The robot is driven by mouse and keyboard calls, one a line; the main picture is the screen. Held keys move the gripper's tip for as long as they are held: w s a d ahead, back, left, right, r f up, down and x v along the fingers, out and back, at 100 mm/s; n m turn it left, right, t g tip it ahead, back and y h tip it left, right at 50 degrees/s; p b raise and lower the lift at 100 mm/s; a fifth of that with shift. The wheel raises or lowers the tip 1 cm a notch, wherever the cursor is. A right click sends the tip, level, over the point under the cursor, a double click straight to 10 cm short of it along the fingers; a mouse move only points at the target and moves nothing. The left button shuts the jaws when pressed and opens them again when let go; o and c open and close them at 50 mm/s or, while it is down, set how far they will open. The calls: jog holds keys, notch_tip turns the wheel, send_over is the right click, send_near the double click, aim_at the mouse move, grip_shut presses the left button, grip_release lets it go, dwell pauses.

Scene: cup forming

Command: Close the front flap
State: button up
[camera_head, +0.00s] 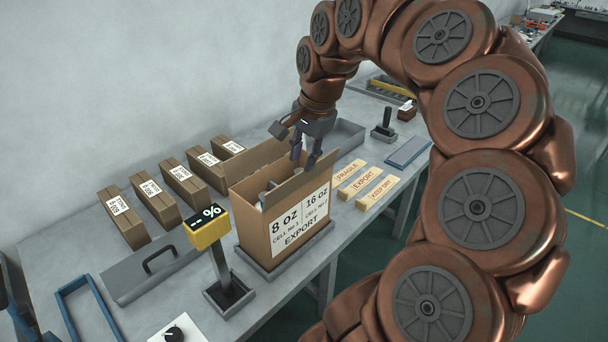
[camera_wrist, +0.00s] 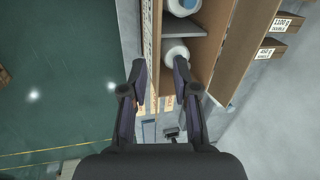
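The open brown carton (camera_head: 252,222) stands on a dark tray on the bench, with a white label reading 8 OZ and 16 OZ on its near face. White cups (camera_wrist: 177,54) lie inside beside a grey divider. My gripper (camera_head: 304,158) is over the carton's far right end, pointing down. Its fingertips (camera_wrist: 159,68) are apart, with a carton edge seen between them; contact is unclear.
Several small labelled cartons (camera_head: 182,184) stand along the wall at left. A yellow display on a post (camera_head: 207,228) stands close to the carton's left. FRAGILE, EXPORT and KEEP DRY strips (camera_head: 364,180) lie at right. A grey handled plate (camera_head: 155,268) lies at front left.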

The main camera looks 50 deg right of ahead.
aim_at(304, 178)
jog(key=shift+m, duration=0.4)
jog(key=shift+d+p+x, duration=0.3)
jog(key=shift+p+x, duration=0.1)
jog(key=shift+x, duration=0.85)
jog(key=shift+d+p+x, duration=0.3)
jog(key=shift+p+x, duration=0.05)
jog(key=shift+x, duration=0.95)
jog(key=shift+d+p+x, duration=0.3)
jog(key=shift+p+x, duration=0.1)
jog(key=shift+x, duration=0.85)
jog(key=shift+s, duration=0.15)
grip_shut()
